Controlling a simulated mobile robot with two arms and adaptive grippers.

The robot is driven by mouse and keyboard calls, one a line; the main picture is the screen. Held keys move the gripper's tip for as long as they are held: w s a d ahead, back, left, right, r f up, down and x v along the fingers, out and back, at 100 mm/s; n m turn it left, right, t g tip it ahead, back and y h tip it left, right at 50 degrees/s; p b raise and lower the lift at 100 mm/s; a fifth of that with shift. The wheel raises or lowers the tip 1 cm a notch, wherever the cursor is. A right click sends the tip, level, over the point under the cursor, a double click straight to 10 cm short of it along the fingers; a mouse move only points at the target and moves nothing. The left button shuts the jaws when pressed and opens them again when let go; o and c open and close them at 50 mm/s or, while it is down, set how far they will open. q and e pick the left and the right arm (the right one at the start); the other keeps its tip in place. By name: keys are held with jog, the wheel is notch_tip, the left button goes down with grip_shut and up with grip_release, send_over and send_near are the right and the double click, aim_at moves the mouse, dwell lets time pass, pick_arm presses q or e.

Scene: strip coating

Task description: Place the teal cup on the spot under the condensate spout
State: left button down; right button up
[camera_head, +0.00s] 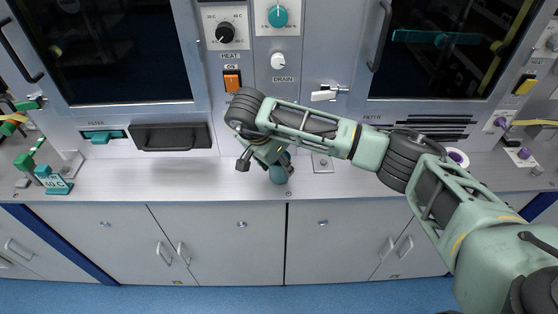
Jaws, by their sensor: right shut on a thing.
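The teal cup (280,173) is at the front middle of the grey counter, partly hidden behind my right gripper (265,166). My right gripper is shut on the cup, its arm reaching in from the right. I cannot tell whether the cup's base touches the counter. A small square plate (322,163) lies on the counter just right of the cup. A white lever-like fitting (326,93) sticks out of the panel above that plate; I cannot tell whether it is the condensate spout. My left gripper is not in view.
A cabinet panel with dark windows (105,50), a drain knob (278,61) and an orange switch (232,80) stands behind the counter (180,180). A purple-and-white ring (457,157) is at the right.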

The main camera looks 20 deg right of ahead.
jog(key=shift+f, duration=0.1)
jog(key=o, duration=1)
jog(key=shift+a+r, duration=0.15)
jog(key=shift+r, duration=0.35)
jog(key=b+v, duration=0.1)
jog(key=v, duration=1)
jog(key=shift+b, duration=0.3)
